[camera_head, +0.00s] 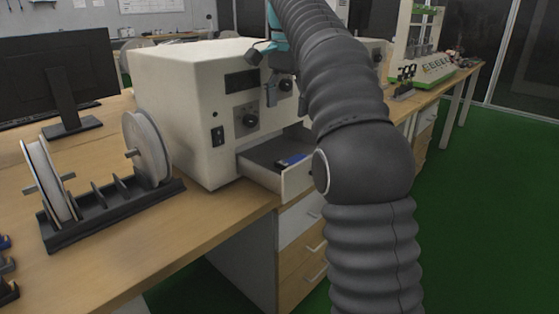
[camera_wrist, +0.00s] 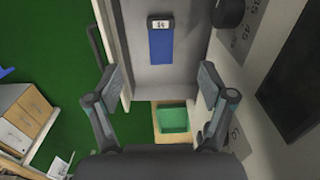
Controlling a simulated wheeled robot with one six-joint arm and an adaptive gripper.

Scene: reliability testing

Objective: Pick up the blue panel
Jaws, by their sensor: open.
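The blue panel (camera_wrist: 160,48) lies flat in the open grey drawer (camera_wrist: 183,81) of a white machine (camera_head: 172,100). It has a small dark-framed label piece at its far end in the wrist view. In the head view the panel (camera_head: 291,160) shows as a small blue and dark strip inside the drawer. My gripper (camera_wrist: 162,82) is open and empty, its fingers spread wider than the panel. The panel lies beyond the fingertips in the wrist view. In the head view my gripper (camera_head: 264,76) hangs in front of the machine's face, above the drawer.
The machine's front has knobs (camera_head: 250,121) close to my gripper. A green bin (camera_wrist: 173,120) sits in an open wooden drawer below. A spool rack (camera_head: 115,212) and monitor (camera_head: 58,75) stand on the bench at left. Green floor (camera_head: 480,220) is clear at right.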

